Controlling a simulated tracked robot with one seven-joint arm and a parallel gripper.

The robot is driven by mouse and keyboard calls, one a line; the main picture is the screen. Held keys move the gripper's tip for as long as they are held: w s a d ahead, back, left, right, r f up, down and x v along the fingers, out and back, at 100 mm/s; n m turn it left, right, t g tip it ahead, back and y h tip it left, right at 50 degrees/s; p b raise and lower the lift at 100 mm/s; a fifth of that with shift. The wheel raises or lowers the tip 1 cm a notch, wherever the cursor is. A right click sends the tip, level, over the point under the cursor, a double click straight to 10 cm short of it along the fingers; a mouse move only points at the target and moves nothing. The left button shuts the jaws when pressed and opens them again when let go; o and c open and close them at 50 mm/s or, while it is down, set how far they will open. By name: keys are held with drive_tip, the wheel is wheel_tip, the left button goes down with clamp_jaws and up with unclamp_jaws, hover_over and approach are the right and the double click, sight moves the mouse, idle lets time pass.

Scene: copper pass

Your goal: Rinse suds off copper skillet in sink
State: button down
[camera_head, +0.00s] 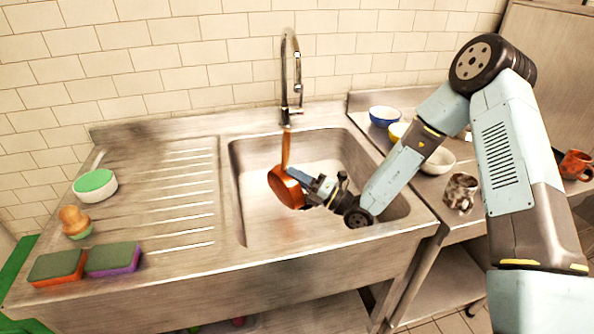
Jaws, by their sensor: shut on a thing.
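The copper skillet (284,187) is tilted steeply over the left part of the sink basin (318,151), with its long handle (286,149) pointing up toward the faucet (291,78). My gripper (298,183) reaches in from the right and is shut on the skillet near its rim. The faucet stands behind the basin with its spout arched high. I cannot make out running water or suds on the skillet at this size.
A ribbed drainboard (165,200) lies left of the basin. On it are a green-topped round dish (95,186), a wooden brush (74,221) and two sponges (57,267) (113,259). Bowls (384,116) and a speckled mug (461,191) stand on the right counter, near my arm.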

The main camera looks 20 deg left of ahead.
drive_tip(key=shift+f, duration=1.8)
drive_tip(key=shift+r, duration=0.1)
wheel_tip(320, 180, up, 21)
idle(2.6)
drive_tip(key=shift+r, duration=0.2)
idle(2.0)
drive_tip(key=shift+r, duration=1.9)
